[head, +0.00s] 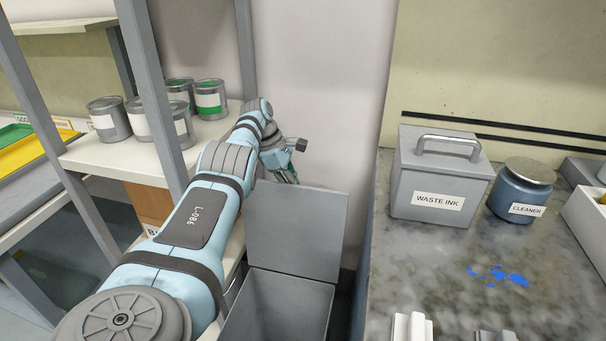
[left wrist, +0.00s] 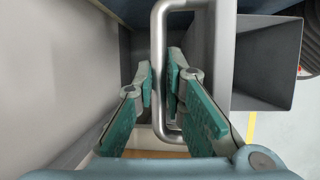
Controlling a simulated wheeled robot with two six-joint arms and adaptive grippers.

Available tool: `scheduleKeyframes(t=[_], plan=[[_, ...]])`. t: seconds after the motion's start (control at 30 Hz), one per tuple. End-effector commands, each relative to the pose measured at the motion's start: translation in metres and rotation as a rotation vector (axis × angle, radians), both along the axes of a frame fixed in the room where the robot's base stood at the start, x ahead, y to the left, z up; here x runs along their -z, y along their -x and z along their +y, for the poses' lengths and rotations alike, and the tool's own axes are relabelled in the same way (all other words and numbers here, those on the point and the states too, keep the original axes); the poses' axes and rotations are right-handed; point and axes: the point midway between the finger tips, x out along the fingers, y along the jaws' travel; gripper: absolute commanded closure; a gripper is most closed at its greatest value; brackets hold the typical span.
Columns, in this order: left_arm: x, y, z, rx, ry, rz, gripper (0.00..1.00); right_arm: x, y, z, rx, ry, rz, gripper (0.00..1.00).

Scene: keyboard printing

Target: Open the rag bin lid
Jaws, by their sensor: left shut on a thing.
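The rag bin (head: 277,308) is a grey open-topped box low in the middle of the head view. Its flat grey lid (head: 305,232) stands raised at the far side, and the inside of the bin shows. My left gripper (head: 290,177) is at the lid's top left edge, its fingertips partly hidden behind the lid. In the left wrist view my left gripper (left wrist: 163,78) is shut on a bent metal handle (left wrist: 158,45), with the bar between its two green-padded fingers. My right gripper is not in view.
A shelf (head: 115,158) with several paint cans (head: 109,119) stands left, behind a grey post (head: 152,90). At right a stained worktop (head: 440,265) carries a waste ink box (head: 435,182) and a cleaner jar (head: 518,192). A bare wall (head: 320,70) stands behind the lid.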

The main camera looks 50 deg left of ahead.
Motion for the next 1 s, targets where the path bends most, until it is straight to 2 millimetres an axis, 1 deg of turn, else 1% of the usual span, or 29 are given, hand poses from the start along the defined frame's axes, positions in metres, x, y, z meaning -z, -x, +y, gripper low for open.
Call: scheduleKeyframes(t=[0.03, 0.1, 0.47, 0.5, 0.6, 0.87, 0.97, 1.0], plan=[[0.003, 0.002, 0.002, -0.006, 0.002, 0.004, 1.00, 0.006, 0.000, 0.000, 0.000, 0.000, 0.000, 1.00], [0.002, 0.003, 0.002, -0.007, 0.004, 0.005, 1.00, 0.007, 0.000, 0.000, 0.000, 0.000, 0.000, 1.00], [0.000, 0.002, 0.002, -0.007, 0.004, 0.005, 1.00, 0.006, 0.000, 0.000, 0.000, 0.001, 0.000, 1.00], [0.000, 0.002, 0.002, -0.006, 0.003, 0.005, 0.84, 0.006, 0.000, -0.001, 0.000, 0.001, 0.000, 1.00], [0.000, 0.001, 0.001, -0.004, 0.004, 0.004, 0.69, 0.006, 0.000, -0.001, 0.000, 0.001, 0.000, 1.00], [0.000, 0.000, 0.000, -0.002, 0.003, 0.003, 0.69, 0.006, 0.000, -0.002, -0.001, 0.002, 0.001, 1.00], [-0.002, 0.000, -0.001, 0.001, 0.003, 0.003, 0.69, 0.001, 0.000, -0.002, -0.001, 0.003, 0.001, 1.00], [-0.004, 0.000, -0.002, 0.002, 0.002, 0.004, 0.69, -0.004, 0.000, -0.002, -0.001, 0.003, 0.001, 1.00]])
